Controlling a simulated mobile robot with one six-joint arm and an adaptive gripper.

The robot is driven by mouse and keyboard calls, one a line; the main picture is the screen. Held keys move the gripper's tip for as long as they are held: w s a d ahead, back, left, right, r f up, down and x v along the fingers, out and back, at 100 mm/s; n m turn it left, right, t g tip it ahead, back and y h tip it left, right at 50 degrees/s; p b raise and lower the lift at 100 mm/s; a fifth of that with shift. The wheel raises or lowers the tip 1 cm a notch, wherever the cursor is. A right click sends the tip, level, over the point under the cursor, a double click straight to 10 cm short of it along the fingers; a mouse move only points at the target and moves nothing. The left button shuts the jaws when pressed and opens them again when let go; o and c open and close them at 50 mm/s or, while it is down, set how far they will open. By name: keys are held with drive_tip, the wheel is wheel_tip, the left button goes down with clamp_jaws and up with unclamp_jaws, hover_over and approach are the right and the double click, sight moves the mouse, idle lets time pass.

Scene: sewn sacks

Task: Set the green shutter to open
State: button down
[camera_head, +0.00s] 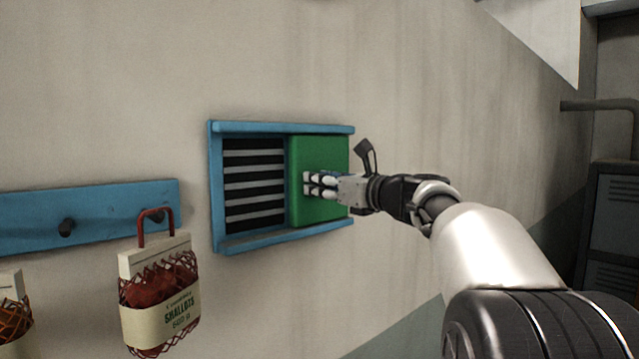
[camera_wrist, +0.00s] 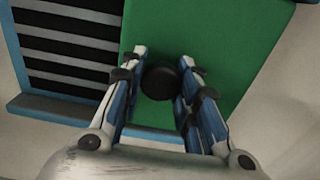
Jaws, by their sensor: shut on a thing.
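The green shutter (camera_head: 301,208) is a flat panel in a blue frame (camera_head: 280,128) on the wall. It covers the right part of the frame, and the dark slatted vent (camera_head: 255,185) shows uncovered on the left. My gripper (camera_head: 308,184) is at the shutter's face, coming from the right. In the wrist view the green shutter (camera_wrist: 230,40) fills the middle and right. A round black knob (camera_wrist: 160,83) on it sits between the fingers of my gripper (camera_wrist: 162,68), which is shut on the knob. The fingers hide the knob in the head view.
A blue peg rail (camera_head: 90,208) with dark pegs is on the wall at the left. A net bag of shallots (camera_head: 160,295) hangs from it by a red handle, below and left of the frame. A grey locker (camera_head: 612,225) and a pipe stand at the far right.

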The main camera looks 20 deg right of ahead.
drive_tip(key=c, duration=1.6)
unclamp_jaws()
drive_tip(key=shift+d+r, duration=0.1)
drive_tip(key=o, duration=0.4)
drive_tip(key=shift+w+d, duration=0.15)
drive_tip(key=shift+d, duration=0.05)
drive_tip(key=shift+a, duration=0.15)
drive_tip(key=v, duration=1.2)
